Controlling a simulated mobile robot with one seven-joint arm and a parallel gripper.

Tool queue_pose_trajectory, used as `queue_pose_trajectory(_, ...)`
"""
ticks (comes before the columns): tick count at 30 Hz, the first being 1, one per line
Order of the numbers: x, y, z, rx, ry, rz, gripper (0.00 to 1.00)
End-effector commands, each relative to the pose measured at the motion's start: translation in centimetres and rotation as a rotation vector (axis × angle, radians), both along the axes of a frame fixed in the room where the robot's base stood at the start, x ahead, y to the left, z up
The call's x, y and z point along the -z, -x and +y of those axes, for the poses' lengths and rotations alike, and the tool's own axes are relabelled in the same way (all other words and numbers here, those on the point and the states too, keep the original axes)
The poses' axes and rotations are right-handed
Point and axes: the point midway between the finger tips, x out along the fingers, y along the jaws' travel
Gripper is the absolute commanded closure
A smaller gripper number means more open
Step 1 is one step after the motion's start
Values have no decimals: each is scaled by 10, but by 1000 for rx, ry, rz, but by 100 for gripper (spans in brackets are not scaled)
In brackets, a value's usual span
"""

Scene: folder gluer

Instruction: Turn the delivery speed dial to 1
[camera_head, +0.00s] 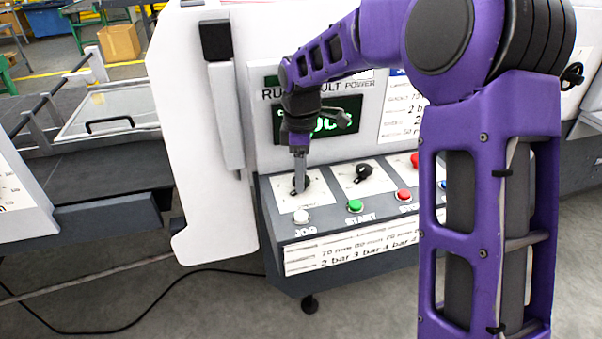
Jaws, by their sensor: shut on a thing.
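My gripper (299,187) points down at the sloped control panel and is shut on a black dial (307,184) at the panel's left end, above the white JOG button. The gripper fingers cover much of this dial, and its scale is too small to read. A second black dial (364,172) sits to its right on its own white plate, above the green START button. I cannot read which dial is the delivery speed dial. My purple arm reaches in from the right and hides the panel's right part.
The white JOG button (301,216), green START button (355,206) and red STOP button (404,195) line the panel's front. A green-lettered display (345,112) stands behind my gripper, partly hidden. A white upright cover (195,130) with a grey handle stands left of the panel.

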Motion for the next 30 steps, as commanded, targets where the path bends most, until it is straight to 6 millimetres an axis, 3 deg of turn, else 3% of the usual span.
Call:
queue_pose_trajectory(2, -1, -1, 0, -2, 0, -3, 100)
queue_pose_trajectory(3, -1, -1, 0, -2, 0, -3, 41)
queue_pose_trajectory(7, -1, 0, 0, -1, 0, -2, 18)
queue_pose_trajectory(16, -1, 0, 0, 0, 0, -1, 18)
queue_pose_trajectory(20, -11, -1, 0, 0, -1, -4, 18)
queue_pose_trajectory(30, -87, -1, 0, 0, -1, -7, 18)
